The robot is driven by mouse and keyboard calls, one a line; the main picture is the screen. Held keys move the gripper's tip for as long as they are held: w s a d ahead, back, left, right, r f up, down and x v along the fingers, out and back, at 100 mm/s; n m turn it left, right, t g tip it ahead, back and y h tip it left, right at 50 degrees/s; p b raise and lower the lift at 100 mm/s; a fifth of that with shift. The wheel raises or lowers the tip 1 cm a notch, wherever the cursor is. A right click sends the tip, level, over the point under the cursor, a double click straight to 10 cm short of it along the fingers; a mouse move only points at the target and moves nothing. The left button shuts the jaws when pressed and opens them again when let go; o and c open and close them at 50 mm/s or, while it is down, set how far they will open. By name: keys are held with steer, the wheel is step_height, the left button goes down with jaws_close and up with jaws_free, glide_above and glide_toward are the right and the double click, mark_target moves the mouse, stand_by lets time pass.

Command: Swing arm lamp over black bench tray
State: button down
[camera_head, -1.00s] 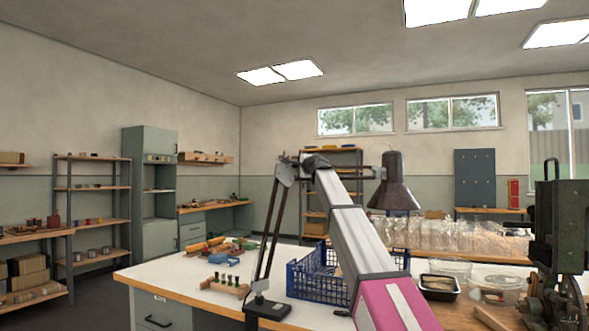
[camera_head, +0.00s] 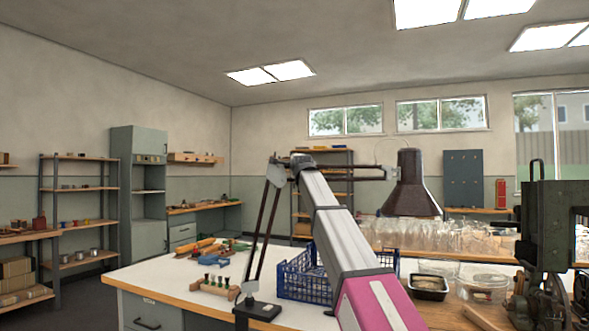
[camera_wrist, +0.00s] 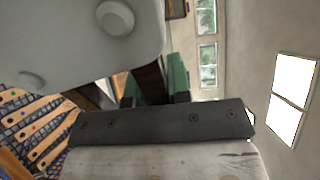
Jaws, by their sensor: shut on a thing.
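The swing arm lamp has its base (camera_head: 258,309) on the white bench, thin dark uprights, and a brown shade (camera_head: 411,188) hanging at the right end of its upper arm. The shade is above the black tray (camera_head: 428,287) and a little to its left in the head view; its depth over the tray is hard to judge. My gripper is hidden behind my own arm in the head view. In the wrist view my gripper (camera_wrist: 153,84) has green fingers closed around a dark brown part of the lamp.
A blue crate (camera_head: 305,284) stands behind my arm. Brush blocks (camera_head: 215,287) lie left of it. Clear containers (camera_head: 483,283) sit right of the tray, beside a dark machine (camera_head: 550,235). Wrapped clear goods (camera_head: 440,236) stand behind. The white bench (camera_head: 165,280) is bare at its left front.

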steer(key=c, duration=1.1)
jaws_free()
steer(key=shift+o, duration=0.2)
steer(key=v, duration=1.1)
